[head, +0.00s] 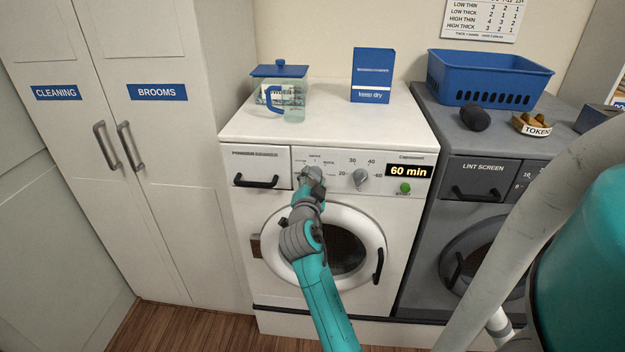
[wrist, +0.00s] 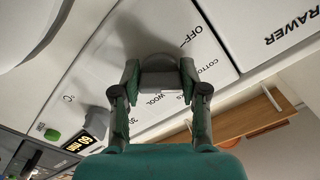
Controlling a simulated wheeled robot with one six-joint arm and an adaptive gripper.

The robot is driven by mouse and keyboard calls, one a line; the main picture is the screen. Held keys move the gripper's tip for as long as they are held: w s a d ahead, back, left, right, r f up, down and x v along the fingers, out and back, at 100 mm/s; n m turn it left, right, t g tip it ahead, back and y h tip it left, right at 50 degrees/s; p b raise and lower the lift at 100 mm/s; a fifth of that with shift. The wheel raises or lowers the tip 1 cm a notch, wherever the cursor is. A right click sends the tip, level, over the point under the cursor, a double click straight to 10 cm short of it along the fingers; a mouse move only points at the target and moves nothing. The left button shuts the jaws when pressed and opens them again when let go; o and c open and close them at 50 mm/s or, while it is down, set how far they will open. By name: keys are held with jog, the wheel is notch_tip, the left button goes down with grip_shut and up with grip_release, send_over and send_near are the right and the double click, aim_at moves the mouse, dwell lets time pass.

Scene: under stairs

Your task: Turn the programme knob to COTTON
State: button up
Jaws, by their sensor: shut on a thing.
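The programme knob (wrist: 160,64) is a grey round knob on the white washer's front panel. In the wrist view my gripper (wrist: 160,78) has one finger on each side of it and is shut on it. Around the knob I read OFF, COTTON, partly covered, and WOOL. The way the knob's mark points cannot be told. In the head view my gripper (head: 312,180) reaches the panel right of the detergent drawer and mostly hides the knob. The white washer (head: 235,215) has its round door shut.
Right of my gripper are a temperature knob (head: 360,178), a display (head: 408,171) reading 60 min and a green button (head: 405,188). A grey dryer (head: 425,235) stands to the right. A jug (head: 294,103), blue-lidded container (head: 279,71) and blue box (head: 372,75) are on top.

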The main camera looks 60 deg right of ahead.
jog(key=o, duration=1.2)
jog(key=shift+c, duration=0.2)
jog(key=v, duration=1.2)
